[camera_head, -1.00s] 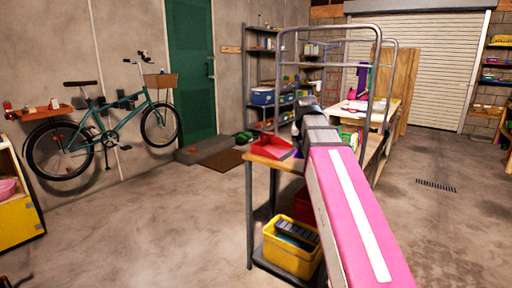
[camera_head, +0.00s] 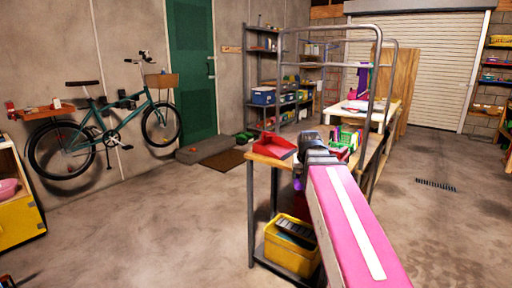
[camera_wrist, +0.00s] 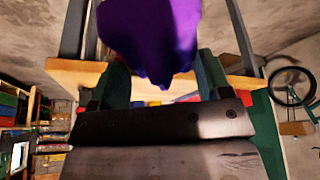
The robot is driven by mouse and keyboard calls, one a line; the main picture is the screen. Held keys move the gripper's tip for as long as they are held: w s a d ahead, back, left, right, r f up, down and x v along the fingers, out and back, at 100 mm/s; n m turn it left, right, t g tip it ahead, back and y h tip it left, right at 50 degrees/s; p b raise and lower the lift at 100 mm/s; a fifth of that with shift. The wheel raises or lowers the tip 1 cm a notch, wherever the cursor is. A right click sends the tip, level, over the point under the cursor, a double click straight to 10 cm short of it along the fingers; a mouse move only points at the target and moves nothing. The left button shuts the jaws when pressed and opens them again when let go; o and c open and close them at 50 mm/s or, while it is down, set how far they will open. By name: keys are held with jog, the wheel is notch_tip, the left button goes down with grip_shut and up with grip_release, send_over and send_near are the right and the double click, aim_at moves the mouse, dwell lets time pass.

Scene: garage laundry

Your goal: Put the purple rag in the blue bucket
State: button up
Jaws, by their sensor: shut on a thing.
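The purple rag (camera_wrist: 150,35) hangs between the two fingers of my gripper (camera_wrist: 160,62) in the wrist view, and the gripper is shut on it. The rag's upper part runs out of the top of that view. In the head view, a small purple patch (camera_head: 298,184) shows beside the end of my arm, below the bench top; most of the rag is hidden there. I cannot make out a blue bucket for certain in either view. A blue container (camera_head: 262,96) stands on the back shelf rack.
My arm's end is at the near end of a wooden-topped workbench (camera_head: 262,161) with a metal frame. A red dustpan (camera_head: 273,146) lies on it. A yellow bin (camera_head: 291,247) stands on its lower shelf. The floor to the left is clear up to the bicycle (camera_head: 105,130).

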jog(key=shift+n, duration=0.5)
jog(key=f, duration=0.1)
jog(key=s+f, duration=0.1)
jog(key=f, duration=0.2)
jog(key=shift+s+f, duration=0.1)
jog(key=shift+s, duration=0.15)
